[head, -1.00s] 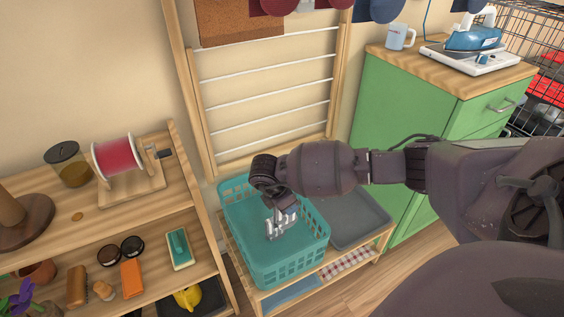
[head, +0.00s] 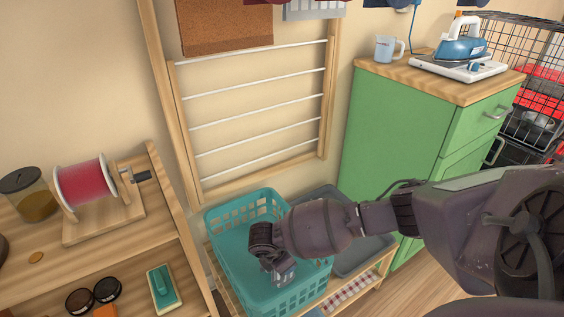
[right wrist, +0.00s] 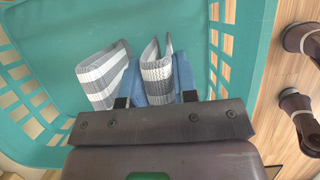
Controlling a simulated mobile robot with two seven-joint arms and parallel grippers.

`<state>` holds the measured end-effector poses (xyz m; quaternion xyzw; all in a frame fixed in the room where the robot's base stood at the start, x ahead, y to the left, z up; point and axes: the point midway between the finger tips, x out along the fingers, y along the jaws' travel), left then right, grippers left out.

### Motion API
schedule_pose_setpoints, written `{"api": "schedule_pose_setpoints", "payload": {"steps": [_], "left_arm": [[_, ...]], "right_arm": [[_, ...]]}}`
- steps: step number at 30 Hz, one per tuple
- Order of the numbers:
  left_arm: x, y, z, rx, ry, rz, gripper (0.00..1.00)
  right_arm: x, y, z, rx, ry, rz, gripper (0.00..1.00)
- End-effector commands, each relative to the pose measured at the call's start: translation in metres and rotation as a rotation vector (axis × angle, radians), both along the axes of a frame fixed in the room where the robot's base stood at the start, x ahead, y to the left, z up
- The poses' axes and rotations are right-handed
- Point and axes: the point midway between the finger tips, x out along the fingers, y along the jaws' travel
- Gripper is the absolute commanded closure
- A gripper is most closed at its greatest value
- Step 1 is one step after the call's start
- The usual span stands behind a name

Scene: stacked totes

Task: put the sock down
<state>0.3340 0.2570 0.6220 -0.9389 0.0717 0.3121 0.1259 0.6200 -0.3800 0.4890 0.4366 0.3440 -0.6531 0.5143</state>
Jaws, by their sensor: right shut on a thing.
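My left gripper is not in view.
The basket stands on a low wooden rack beside a grey tray (head: 320,192). A drying rack (head: 255,110) is on the wall behind. A green cabinet (head: 395,130) stands to the right, and wooden shelves (head: 110,255) with several items to the left.

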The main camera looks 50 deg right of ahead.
Motion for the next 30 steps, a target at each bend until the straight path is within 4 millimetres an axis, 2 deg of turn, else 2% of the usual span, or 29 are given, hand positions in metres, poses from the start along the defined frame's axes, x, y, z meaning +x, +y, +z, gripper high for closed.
{"api": "schedule_pose_setpoints", "payload": {"steps": [1, 3, 15, 16, 20, 21, 30], "left_arm": [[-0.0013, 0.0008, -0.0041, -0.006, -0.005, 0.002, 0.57], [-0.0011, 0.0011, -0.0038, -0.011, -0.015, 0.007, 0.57], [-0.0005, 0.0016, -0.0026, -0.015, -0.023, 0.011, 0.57], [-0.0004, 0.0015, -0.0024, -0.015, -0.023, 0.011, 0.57], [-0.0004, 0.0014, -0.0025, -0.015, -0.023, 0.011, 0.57], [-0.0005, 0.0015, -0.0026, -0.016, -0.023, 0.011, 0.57], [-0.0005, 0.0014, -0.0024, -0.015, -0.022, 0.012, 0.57]], "right_arm": [[-0.0038, 0.0003, -0.0151, 0.001, 0.011, 0.000, 0.95], [-0.0027, 0.0004, -0.0189, 0.001, 0.007, 0.000, 0.95], [-0.0003, 0.0002, -0.0187, 0.000, 0.000, 0.000, 0.95], [-0.0001, 0.0002, -0.0185, 0.000, 0.000, 0.000, 0.70], [-0.0001, 0.0000, -0.0181, 0.000, 0.000, 0.000, 0.50], [-0.0001, 0.0000, -0.0181, 0.000, 0.000, 0.000, 0.47], [0.0002, -0.0001, -0.0155, 0.000, -0.001, 0.000, 0.47]]}}
